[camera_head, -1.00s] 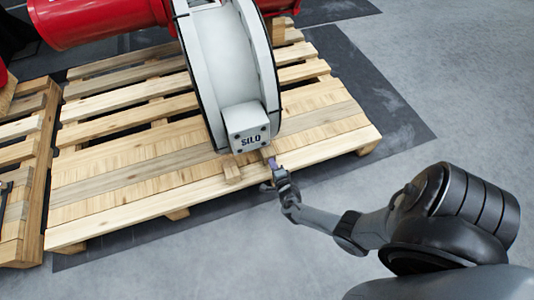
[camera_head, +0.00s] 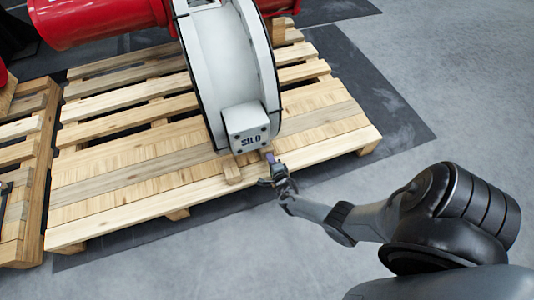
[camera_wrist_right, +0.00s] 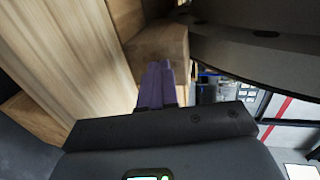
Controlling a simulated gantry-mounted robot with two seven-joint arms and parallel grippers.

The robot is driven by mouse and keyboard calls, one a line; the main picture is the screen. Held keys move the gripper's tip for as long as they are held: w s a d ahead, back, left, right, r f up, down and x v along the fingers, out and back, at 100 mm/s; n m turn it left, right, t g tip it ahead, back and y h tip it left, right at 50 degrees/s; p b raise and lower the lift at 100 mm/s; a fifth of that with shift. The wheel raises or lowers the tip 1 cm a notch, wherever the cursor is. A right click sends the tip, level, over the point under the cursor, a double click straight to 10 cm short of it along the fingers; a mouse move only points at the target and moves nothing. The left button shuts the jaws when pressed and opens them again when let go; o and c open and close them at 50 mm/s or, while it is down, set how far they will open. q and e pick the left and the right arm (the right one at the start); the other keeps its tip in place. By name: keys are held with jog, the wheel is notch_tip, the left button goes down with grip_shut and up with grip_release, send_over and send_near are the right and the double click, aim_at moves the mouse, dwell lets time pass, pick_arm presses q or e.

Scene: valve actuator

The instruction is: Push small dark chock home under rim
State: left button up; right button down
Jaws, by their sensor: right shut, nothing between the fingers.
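The small dark chock (camera_head: 267,152) lies on the pallet by the lower edge of the valve's rim (camera_head: 268,85), just right of the SILO box. My right gripper (camera_head: 272,161) is at its near end. In the right wrist view, my shut purple fingers (camera_wrist_right: 157,84) point at the chock's brown end face (camera_wrist_right: 160,45). The fingertips are at or very near that face; I cannot tell if they touch. The dark rim underside (camera_wrist_right: 265,35) hangs over the chock's far part, which is hidden. My left gripper is not in view.
A paler wood chock (camera_head: 231,169) lies left of the dark one. The slatted pallet (camera_head: 130,200) carries the valve and its red actuator (camera_head: 95,20). Another pallet (camera_head: 25,180) stands at the left. The grey floor (camera_head: 330,235) in front is clear.

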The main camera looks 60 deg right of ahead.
aim_at(264, 144)
jog(key=shift+w+d, duration=0.35)
jog(key=shift+w, duration=0.1)
jog(key=shift+w+d, duration=0.35)
jog(key=shift+w, duration=0.15)
jog(key=shift+w+d, duration=0.15)
jog(key=shift+d, duration=0.15)
dwell(0.3)
jog(key=shift+a, duration=0.1)
